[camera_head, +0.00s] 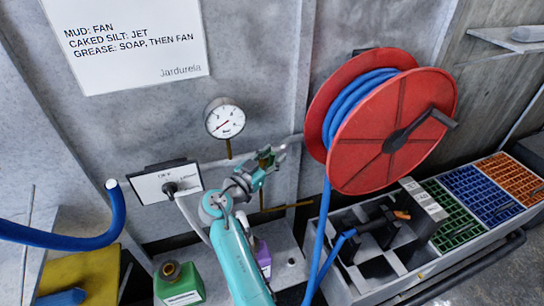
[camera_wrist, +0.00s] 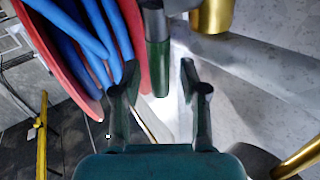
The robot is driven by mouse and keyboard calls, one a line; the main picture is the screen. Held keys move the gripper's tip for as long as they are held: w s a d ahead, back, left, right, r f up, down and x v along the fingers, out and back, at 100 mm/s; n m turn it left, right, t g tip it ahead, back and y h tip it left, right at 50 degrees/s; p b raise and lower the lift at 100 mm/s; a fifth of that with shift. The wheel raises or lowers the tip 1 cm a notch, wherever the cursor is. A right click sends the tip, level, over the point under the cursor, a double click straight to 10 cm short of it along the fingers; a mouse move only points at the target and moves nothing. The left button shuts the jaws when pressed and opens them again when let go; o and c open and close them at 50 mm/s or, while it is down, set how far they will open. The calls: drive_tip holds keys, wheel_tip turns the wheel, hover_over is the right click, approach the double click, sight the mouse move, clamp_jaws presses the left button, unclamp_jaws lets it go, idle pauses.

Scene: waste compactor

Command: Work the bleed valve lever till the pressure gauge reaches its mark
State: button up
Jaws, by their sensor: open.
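The pressure gauge (camera_head: 225,118) is a round white dial on the wall. Its needle seems to point to the lower left; its mark is too small to tell. In the wrist view, a dark green bar, which looks like the bleed valve lever (camera_wrist: 158,62), reaches down from the top. My gripper (camera_wrist: 160,82) is open, with the bar's lower end between its fingertips and gaps visible on both sides. In the head view, my gripper (camera_head: 268,160) is below and right of the gauge, near the pipe, and largely hides the lever.
A red reel (camera_head: 385,135) with blue hose stands close to the right of my gripper. A grey pipe (camera_wrist: 255,75) and brass fitting (camera_wrist: 211,15) are also close. A switch panel (camera_head: 165,183), green jug (camera_head: 180,284), purple bottle (camera_head: 262,256) and sectioned tray (camera_head: 395,290) surround my arm.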

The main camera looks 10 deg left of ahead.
clamp_jaws()
drive_tip(key=shift+d, duration=0.1)
drive_tip(key=shift+w+d+m+g, duration=0.25)
drive_tip(key=shift+m+g, duration=0.15)
drive_tip(key=shift+g, duration=0.1)
drive_tip(key=shift+w+d+f+m+g+y, duration=0.25)
drive_tip(key=shift+d+m+g+y, duration=0.1)
drive_tip(key=shift+g+y, duration=0.25)
unclamp_jaws()
